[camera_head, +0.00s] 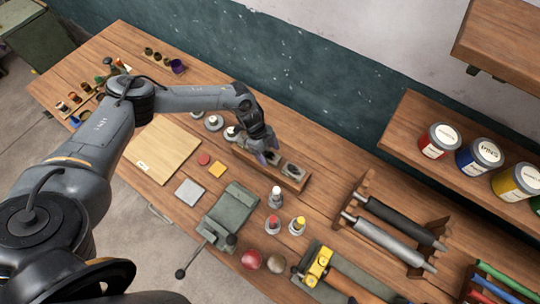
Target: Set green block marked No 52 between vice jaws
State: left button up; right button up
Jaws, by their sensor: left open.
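The grey-green vice (230,212) sits on the workbench near its front edge, with its handle bar reaching toward the lower left. The gap between its jaws is too small to make out. My left gripper (268,157) is open above a wooden holder (296,183) behind the vice. A dark grey block (292,170) sits in the holder, just right of the gripper. No green block marked No 52 can be told apart; the gripper covers part of the holder, and no number is legible. My right gripper is not in view.
A wooden board (160,150), a grey square (190,191) and small red and yellow pieces lie left of the vice. Several bottles (275,197) and two balls (251,259) stand to its right. Rollers (385,240) rest in a rack farther right. A shelf holds paint tins (439,140).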

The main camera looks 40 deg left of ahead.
pick_arm(q)
jog(key=shift+x, duration=1.1)
jog(key=shift+c, duration=0.4)
jog(key=shift+r, duration=0.1)
grip_shut()
